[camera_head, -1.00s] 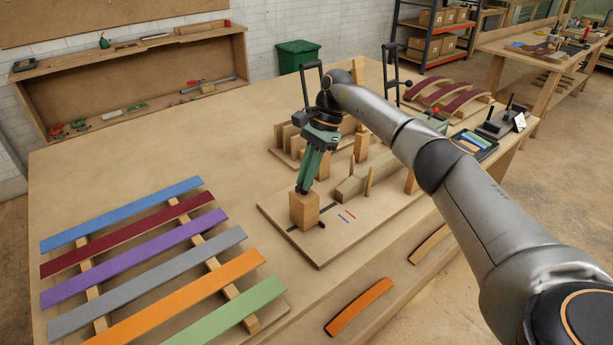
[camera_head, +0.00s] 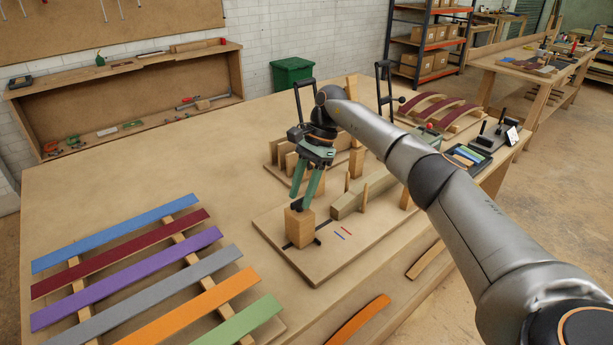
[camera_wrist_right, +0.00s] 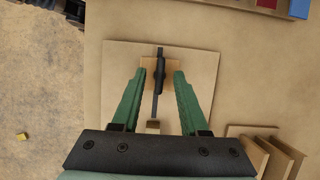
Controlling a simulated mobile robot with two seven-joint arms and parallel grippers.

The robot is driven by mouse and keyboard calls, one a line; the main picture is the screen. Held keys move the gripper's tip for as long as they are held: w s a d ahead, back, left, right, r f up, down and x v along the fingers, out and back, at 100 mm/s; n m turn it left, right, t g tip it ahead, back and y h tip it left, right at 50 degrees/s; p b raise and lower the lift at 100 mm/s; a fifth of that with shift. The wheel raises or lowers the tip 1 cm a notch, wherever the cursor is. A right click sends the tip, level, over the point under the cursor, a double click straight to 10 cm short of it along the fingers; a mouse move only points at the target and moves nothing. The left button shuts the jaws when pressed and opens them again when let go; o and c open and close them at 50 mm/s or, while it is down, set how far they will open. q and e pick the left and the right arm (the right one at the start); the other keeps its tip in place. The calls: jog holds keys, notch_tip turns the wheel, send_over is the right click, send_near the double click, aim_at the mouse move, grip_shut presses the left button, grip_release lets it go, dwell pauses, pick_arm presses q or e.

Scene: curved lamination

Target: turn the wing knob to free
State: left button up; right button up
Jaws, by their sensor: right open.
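The wing knob (camera_wrist_right: 160,74) is black and sits on top of a wooden block (camera_head: 300,228); it also shows in the head view (camera_head: 297,206). In the wrist view its long wing points up and down the picture, in line with a dark bar below it. My right gripper (camera_wrist_right: 160,78) has its green fingers apart, one on each side of the knob, with visible gaps. In the head view the gripper (camera_head: 304,200) points down at the block top. Its exact height above the knob is hard to tell. My left gripper is not in view.
The block stands on a wooden baseboard (camera_head: 320,262) with a long wooden bar (camera_head: 350,201) and upright pegs behind it. Coloured strips (camera_head: 140,265) lie on slats at the left. Wooden uprights (camera_wrist_right: 270,155) stand near the gripper. Bare table lies between strips and baseboard.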

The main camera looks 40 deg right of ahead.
jog(key=p+v, duration=0.2)
jog(key=v, duration=1)
jog(key=shift+s+f, duration=0.1)
